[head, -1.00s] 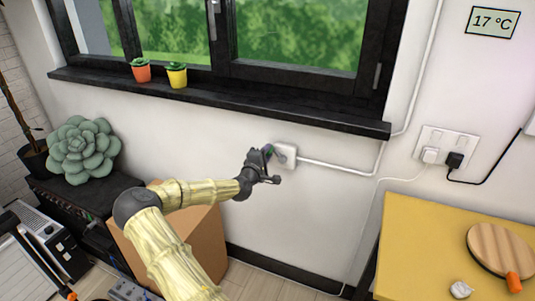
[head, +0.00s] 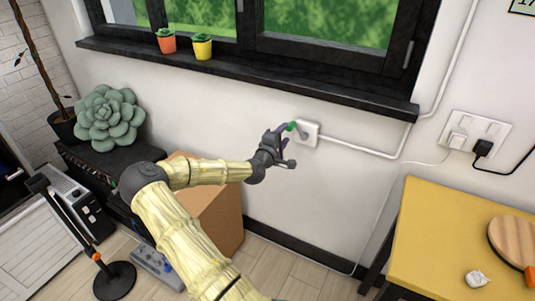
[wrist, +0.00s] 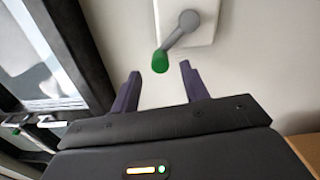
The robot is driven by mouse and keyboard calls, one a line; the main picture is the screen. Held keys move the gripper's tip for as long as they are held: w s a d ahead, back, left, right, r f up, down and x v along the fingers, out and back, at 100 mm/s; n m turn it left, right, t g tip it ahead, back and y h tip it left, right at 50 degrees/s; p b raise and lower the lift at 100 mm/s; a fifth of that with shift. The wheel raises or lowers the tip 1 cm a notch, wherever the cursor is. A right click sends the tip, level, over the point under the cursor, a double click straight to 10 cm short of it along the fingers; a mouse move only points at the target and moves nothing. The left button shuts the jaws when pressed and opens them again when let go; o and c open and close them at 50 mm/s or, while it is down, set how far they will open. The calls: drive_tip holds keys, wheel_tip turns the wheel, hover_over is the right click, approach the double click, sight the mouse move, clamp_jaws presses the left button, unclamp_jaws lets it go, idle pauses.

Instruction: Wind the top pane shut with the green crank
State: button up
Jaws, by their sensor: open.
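The crank is a grey lever with a green knob (wrist: 160,62), mounted on a white wall box (head: 309,138) below the window sill. The knob also shows in the head view (head: 291,126). In the wrist view the lever (wrist: 178,32) slants down and left from its hub. My gripper (wrist: 161,78) is open and empty, its two purple fingers pointing at the wall. The knob appears just beyond the fingertips, between them; contact cannot be told. The window (head: 320,25) is cut off at the top of the head view, so the top pane is not visible.
A black sill (head: 240,75) holds an orange pot (head: 167,44) and a yellow pot (head: 203,50). A white conduit (head: 360,149) runs right from the box and up. A cardboard box (head: 215,215) stands under my arm. A yellow table (head: 440,235) is at right.

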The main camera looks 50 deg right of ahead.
sight(288, 129)
drive_tip(key=v, duration=1.2)
drive_tip(key=shift+a, duration=0.4)
drive_tip(key=shift+s+f, duration=0.1)
wheel_tip(288, 129, down, 5)
drive_tip(key=d+m+y+p, duration=0.1)
drive_tip(key=d+m+p, duration=0.1)
drive_tip(key=m+p, duration=0.6)
drive_tip(key=r+m, duration=0.1)
drive_tip(key=m, duration=0.2)
drive_tip(key=a+r+m, duration=0.1)
drive_tip(key=r+m, duration=0.1)
drive_tip(key=m, duration=0.1)
drive_tip(key=r+m+h, duration=0.1)
drive_tip(key=r+m, duration=0.1)
drive_tip(key=m, duration=0.2)
drive_tip(key=shift+a+r, duration=0.2)
drive_tip(key=shift+a, duration=0.1)
drive_tip(key=shift+d, duration=0.15)
drive_tip(key=p+x, duration=0.2)
drive_tip(key=x, duration=1.5)
drive_tip(key=shift+d+p, duration=0.1)
drive_tip(key=shift+p, duration=0.3)
